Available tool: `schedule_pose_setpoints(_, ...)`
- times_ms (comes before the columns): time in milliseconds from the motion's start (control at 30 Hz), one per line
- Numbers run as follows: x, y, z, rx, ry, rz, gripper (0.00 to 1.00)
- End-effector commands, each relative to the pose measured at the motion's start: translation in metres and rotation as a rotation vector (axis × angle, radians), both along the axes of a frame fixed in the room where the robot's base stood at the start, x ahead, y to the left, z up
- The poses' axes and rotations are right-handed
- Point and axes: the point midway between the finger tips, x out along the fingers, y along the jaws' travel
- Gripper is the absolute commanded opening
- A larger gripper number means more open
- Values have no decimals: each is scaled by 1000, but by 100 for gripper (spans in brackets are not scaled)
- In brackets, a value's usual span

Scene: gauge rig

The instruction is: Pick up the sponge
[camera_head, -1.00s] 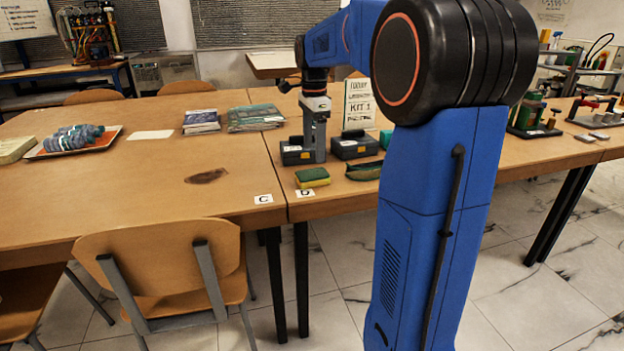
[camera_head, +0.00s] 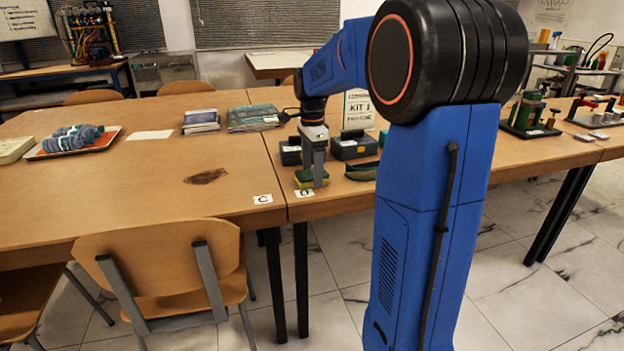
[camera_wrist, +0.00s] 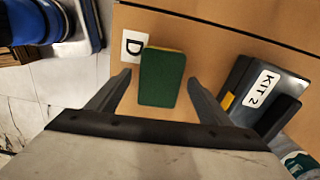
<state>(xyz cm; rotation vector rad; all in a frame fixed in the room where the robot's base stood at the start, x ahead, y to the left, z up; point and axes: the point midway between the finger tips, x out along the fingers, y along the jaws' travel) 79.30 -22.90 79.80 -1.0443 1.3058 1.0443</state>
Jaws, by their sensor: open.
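The sponge (camera_head: 304,179), green on top with a yellow layer, lies flat on the table near its front edge, by the label D. In the head view my gripper (camera_head: 318,184) is down at the sponge and covers part of it. In the wrist view the sponge (camera_wrist: 163,78) lies between the two spread fingers of my gripper (camera_wrist: 158,85), with a gap on each side. The fingers are open and hold nothing. How far the fingertips are above the table is hard to tell.
A dark case marked KIT 2 (camera_wrist: 262,92) lies close to one finger in the wrist view. In the head view, dark cases (camera_head: 354,146) stand behind the sponge and a dark green curved item (camera_head: 362,172) lies to its right. The label D (camera_head: 304,193) is at the table edge.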

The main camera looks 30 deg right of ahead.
Motion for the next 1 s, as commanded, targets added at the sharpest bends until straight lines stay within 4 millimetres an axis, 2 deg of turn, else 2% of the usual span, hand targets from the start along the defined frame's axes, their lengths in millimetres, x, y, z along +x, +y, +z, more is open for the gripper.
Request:
schedule_pose_setpoints(33,0,0,0,0,0,0,73)
schedule_pose_setpoints(200,0,0,0,0,0,0,32)
schedule_pose_setpoints(233,0,0,0,0,0,0,29)
schedule_pose_setpoints(533,0,0,0,0,0,0,29)
schedule_pose_setpoints(667,0,0,7,0,-1,0,29)
schedule_pose_setpoints(767,1,0,19,0,-2,0,29)
schedule_pose_setpoints(1000,1,0,63,-1,-3,0,29)
